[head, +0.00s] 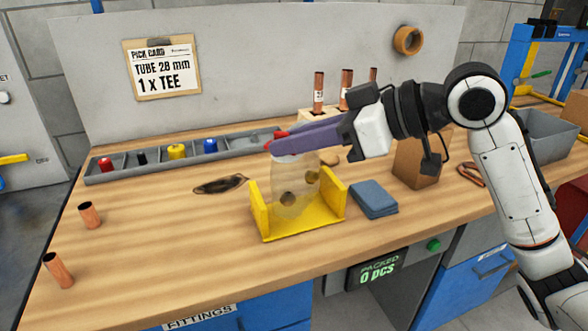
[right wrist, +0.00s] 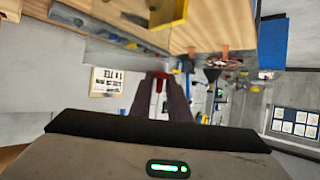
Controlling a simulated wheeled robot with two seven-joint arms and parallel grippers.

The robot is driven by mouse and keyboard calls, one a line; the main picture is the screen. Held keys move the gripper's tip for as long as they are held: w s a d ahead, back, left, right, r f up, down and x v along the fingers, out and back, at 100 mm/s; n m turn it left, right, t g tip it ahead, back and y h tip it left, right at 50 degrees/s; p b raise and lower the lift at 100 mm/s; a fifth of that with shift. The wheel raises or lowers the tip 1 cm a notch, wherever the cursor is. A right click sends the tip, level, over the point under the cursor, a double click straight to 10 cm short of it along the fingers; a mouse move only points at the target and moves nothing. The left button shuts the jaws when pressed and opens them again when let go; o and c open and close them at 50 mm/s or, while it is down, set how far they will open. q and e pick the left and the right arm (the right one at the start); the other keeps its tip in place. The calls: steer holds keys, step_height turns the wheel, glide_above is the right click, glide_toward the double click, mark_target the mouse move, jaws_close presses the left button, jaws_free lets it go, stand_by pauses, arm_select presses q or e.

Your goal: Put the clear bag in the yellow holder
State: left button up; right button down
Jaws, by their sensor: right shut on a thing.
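The clear bag (head: 290,203) is see-through, with dark round spots visible through it. It hangs upright between the two side walls of the yellow holder (head: 326,217), which stands near the table's front edge. I cannot tell whether the bag's bottom touches the holder's base. My right gripper (head: 276,142) has purple fingers with red tips and is shut on the bag's top edge, above the holder. The right wrist view shows the fingers (right wrist: 161,84) close together and part of the yellow holder (right wrist: 172,14) at the top. My left gripper is out of view.
A grey divided tray (head: 130,170) with coloured parts lies behind the holder. Blue pads (head: 374,198) and a cardboard box (head: 419,160) stand to its right. Copper tubes (head: 89,215) stand at the left. A dark patch (head: 221,184) lies on the wooden table (head: 170,240).

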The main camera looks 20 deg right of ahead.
mark_target(297, 163)
steer(key=shift+f+b, duration=0.3)
steer(key=shift+f, duration=1.7)
steer(key=shift+f, duration=0.15)
steer(key=c, duration=1.7)
jaws_free()
steer(key=shift+o, duration=0.2)
steer(key=shift+r, duration=0.2)
steer(key=v, duration=1.2)
steer(key=shift+b, duration=0.4)
